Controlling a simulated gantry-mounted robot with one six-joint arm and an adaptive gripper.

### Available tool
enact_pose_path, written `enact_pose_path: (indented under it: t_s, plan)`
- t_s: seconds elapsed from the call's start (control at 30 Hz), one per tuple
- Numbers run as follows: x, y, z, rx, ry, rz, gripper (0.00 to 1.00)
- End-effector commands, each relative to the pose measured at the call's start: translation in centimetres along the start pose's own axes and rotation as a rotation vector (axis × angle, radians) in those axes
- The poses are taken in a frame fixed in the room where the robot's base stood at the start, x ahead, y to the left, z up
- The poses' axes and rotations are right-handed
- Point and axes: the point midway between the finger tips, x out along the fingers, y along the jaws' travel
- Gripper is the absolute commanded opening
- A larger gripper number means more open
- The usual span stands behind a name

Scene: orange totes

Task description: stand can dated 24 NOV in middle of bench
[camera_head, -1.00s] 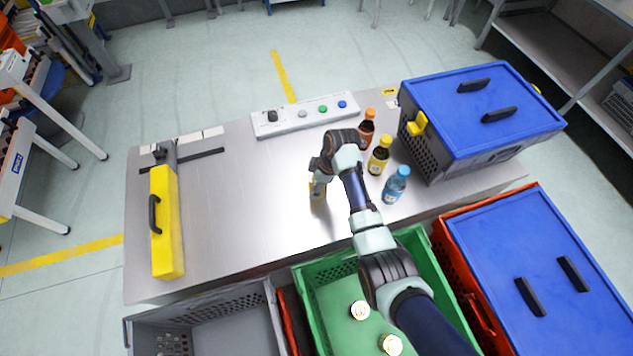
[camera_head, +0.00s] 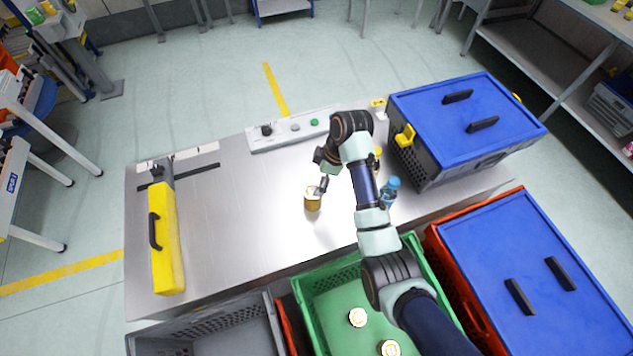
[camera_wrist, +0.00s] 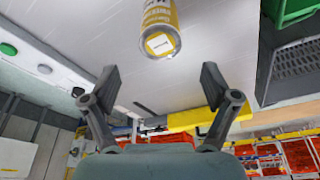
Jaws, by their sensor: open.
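A yellow can (camera_head: 313,202) with a pale top stands upright near the middle of the steel bench (camera_head: 240,215). In the wrist view the can (camera_wrist: 158,22) shows a yellow band and a small label on its near end; the print is too small to read. My gripper (camera_head: 323,184) is just above and beside the can in the head view. In the wrist view my gripper (camera_wrist: 160,88) has its two fingers wide apart, with nothing between them, and the can lies beyond the fingertips.
A blue bottle (camera_head: 390,192) stands right of my arm, which hides other bottles. A blue-lidded crate (camera_head: 465,115) sits at the bench's right. A green tote (camera_head: 325,305) in front holds cans (camera_head: 357,317).

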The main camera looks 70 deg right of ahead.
Motion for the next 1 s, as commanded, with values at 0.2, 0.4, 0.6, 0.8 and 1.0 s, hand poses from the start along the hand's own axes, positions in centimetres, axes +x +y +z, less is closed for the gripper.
enact_pose_path:
  t_s: [0.2,0.4,0.6,0.8,1.0]
  plan:
    - [-0.4,0.0,0.1,0.0,-0.001,-0.002,0.86]
    - [-0.4,0.0,0.0,0.0,-0.001,-0.001,0.86]
    - [-0.1,-1.0,-1.9,-0.003,0.008,0.028,0.86]
    - [-0.8,-12.7,-15.8,0.02,0.198,0.233,0.86]
    - [-7.7,-30.1,-23.6,0.108,0.608,0.256,0.86]
